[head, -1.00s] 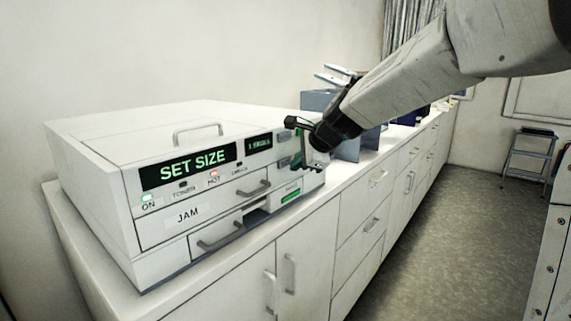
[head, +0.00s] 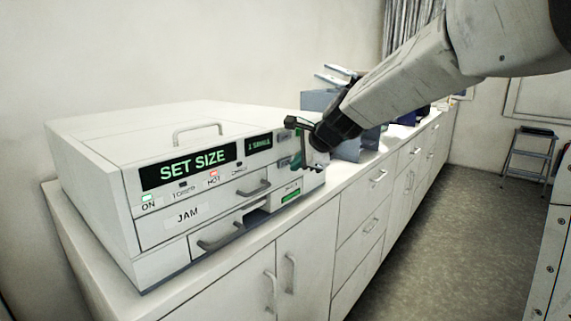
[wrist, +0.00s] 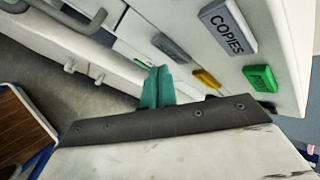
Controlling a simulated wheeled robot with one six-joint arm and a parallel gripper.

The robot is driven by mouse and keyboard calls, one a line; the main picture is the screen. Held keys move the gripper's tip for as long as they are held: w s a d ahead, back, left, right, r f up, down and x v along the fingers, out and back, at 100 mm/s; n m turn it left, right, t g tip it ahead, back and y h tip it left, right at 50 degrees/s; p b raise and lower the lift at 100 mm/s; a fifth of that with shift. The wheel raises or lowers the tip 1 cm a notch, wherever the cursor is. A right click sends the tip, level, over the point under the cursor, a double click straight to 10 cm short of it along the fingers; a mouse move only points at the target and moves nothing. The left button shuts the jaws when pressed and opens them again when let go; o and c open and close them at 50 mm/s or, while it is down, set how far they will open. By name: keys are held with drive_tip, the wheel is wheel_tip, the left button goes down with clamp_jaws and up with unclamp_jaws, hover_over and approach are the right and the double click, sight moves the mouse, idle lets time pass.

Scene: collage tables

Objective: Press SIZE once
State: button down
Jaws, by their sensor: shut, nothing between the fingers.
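The white printer (head: 110,190) stands on the counter, its main display (head: 190,165) reading SET SIZE. A small display (head: 259,143) beside it is hard to read. My gripper (head: 301,150) is shut and empty at the right end of the front panel. In the wrist view its green fingertips (wrist: 158,70) are together, close to a grey button (wrist: 171,47) whose label I cannot read. A grey COPIES button (wrist: 227,28), a yellow button (wrist: 206,79) and a green button (wrist: 260,78) are nearby. No label reading SIZE is legible. I cannot tell whether the fingertips touch any button.
A JAM drawer (head: 188,215) and a lower tray with a handle (head: 220,236) are in the printer's front. Blue-grey bins (head: 318,101) stand behind my gripper on the counter. A step stool (head: 530,150) stands at the far right; the floor (head: 430,230) is clear.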

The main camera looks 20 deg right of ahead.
drive_tip(key=shift+w, duration=0.1)
drive_tip(key=shift+w+a, duration=0.25)
idle(0.3)
drive_tip(key=shift+w+a, duration=0.25)
drive_tip(key=shift+w, duration=0.1)
idle(0.7)
idle(0.3)
drive_tip(key=shift+s+d, duration=0.5)
drive_tip(key=shift+s, duration=0.2)
drive_tip(key=s+d, duration=0.1)
drive_tip(key=s, duration=0.1)
drive_tip(key=s+d, duration=0.2)
idle(0.3)
idle(0.5)
